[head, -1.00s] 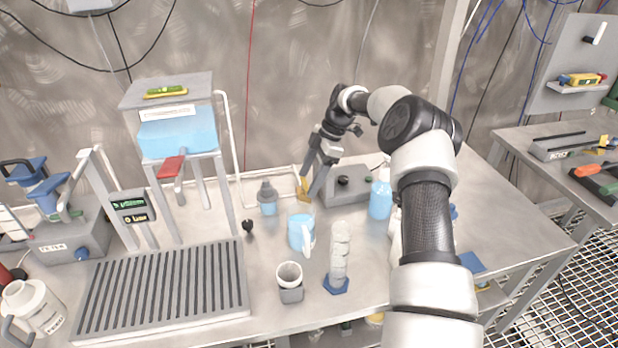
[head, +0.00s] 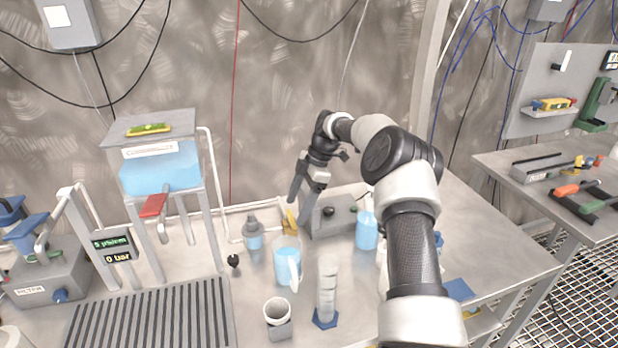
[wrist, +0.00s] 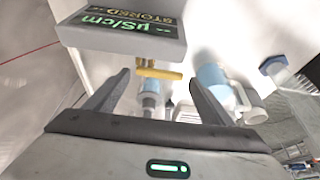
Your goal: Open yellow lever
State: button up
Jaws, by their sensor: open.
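The yellow lever (head: 290,218) stands at the back of the steel bench, just behind the measuring jug. In the wrist view a yellow handle (wrist: 158,70) lies crosswise ahead of and between my fingers, close under a grey display box. My gripper (head: 299,208) points down close to the lever in the head view. Its two fingers are apart with nothing held between them, as the wrist view (wrist: 157,95) also shows. I cannot tell whether a finger touches the lever.
A jug of blue liquid (head: 288,264) stands in front of the lever. A grey bottle (head: 253,234) is left of it; a grey box (head: 330,215) and blue-filled bottle (head: 367,230) are right. A tank on legs (head: 160,175) with a red lever (head: 153,204) stands left.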

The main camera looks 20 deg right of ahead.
jog(key=p+v, duration=0.2)
jog(key=v, duration=1.3)
jog(key=shift+r, duration=0.2)
jog(key=shift+d, duration=0.15)
jog(key=s+a+r+m+t+h+p, duration=0.1)
jog(key=s+a+r+m, duration=0.1)
jog(key=s+a+r, duration=0.4)
jog(key=s+a+r+m+h+p, duration=0.2)
jog(key=s+r, duration=0.1)
jog(key=r, duration=0.4)
jog(key=s+a+r+m+t+h+p, duration=0.1)
jog(key=s+a+r+m, duration=0.3)
jog(key=r, duration=0.3)
jog(key=s+r+m+t+h+p, duration=0.1)
jog(key=s+m, duration=0.2)
jog(key=s, duration=0.5)
jog(key=s+r+m+t+p, duration=0.1)
jog(key=s+r+m, duration=0.1)
jog(key=s, duration=0.6)
jog(key=s+f+m+t+p, duration=0.1)
jog(key=s+f+m, duration=0.4)
jog(key=s, duration=0.6)
jog(key=shift+f+t+y, duration=0.2)
jog(key=shift+t+y, duration=0.1)
jog(key=shift+d, duration=0.1)
